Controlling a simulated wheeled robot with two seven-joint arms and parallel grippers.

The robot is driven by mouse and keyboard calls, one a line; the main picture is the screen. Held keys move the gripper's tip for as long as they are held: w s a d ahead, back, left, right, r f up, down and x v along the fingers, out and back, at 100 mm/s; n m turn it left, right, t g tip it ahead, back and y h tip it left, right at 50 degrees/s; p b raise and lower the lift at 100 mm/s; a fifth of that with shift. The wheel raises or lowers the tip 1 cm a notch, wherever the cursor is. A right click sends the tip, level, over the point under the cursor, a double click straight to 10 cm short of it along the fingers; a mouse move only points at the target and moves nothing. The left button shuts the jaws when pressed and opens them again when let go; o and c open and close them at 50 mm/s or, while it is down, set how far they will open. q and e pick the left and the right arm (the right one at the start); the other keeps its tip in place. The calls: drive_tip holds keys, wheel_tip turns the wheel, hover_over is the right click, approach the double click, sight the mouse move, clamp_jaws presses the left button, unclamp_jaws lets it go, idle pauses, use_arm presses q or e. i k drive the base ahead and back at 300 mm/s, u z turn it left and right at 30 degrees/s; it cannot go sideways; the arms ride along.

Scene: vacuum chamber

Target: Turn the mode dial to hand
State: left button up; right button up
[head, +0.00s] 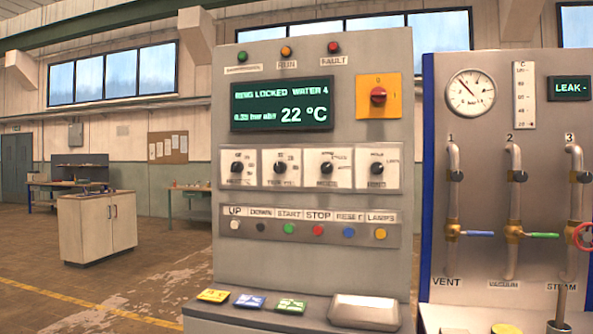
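A grey control panel stands upright in front of me. Across its middle is a row of similar black dials on white plates: a far-left dial (237,168), a second dial (280,168), a third dial (327,168) and a far-right dial (377,168). Their printing is too small and blurred to read surely, so I cannot tell which is the mode dial or where its hand mark is. The display (282,105) above reads "LOCKED", "WATER" and "22 °C". Neither of my grippers is in view.
A red rotary switch (378,97) on a yellow plate sits above the dials. A button row (308,231) runs below them. Cards (250,301) and a grey box (364,312) rest on the ledge. A pipe panel with valves (505,190) stands at right. Open floor (110,295) lies left.

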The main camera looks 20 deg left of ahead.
sight(327, 168)
drive_tip(key=k, duration=0.95)
drive_tip(key=u, duration=1.65)
drive_tip(key=i, duration=1.55)
drive_tip(key=z, duration=0.3)
drive_tip(key=i, duration=1.15)
drive_tip(key=z, duration=1.05)
